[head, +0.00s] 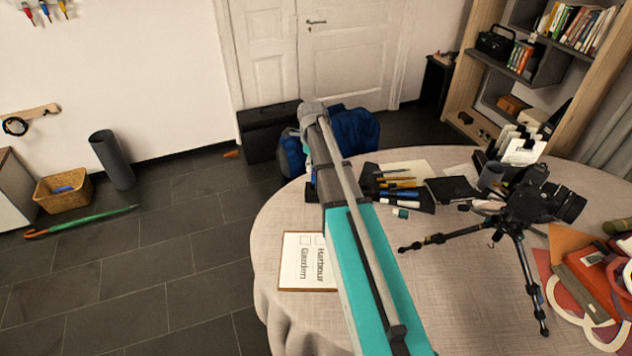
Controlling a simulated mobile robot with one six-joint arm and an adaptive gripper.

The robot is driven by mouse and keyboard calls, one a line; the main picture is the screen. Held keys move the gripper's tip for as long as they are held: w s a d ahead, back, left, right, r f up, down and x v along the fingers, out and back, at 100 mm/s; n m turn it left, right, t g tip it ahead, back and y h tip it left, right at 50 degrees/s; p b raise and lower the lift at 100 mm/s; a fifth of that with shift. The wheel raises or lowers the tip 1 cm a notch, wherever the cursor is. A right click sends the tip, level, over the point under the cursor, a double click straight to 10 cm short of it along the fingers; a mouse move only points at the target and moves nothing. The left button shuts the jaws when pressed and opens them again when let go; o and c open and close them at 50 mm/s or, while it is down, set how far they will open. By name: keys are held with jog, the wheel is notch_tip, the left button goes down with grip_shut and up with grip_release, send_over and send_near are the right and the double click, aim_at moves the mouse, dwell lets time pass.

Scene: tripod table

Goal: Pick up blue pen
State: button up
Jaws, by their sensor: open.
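A blue pen (398,193) appears to lie among several pens on a dark open case (425,200) on the round table (450,290), just right of my arm in the head view. Yellow pens (397,184) lie directly behind it. It is small in this view, so its exact ends are hard to tell. My teal and grey arm reaches from the bottom edge up past the left side of the case and covers part of the table there. My gripper cannot be made out; the arm seems to hide it.
A camera on a tripod (530,205) stands right of the pens, one leg reaching toward my arm. A lettered card (303,262) lies left of my arm. The table's front middle is clear.

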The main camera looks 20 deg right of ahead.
aim_at(313, 168)
jog(key=f+b, duration=0.3)
jog(key=shift+w+d+f, duration=0.15)
jog(key=shift+w+d, duration=0.05)
jog(key=shift+f+b, duration=0.95)
jog(key=shift+b, duration=0.2)
grip_shut()
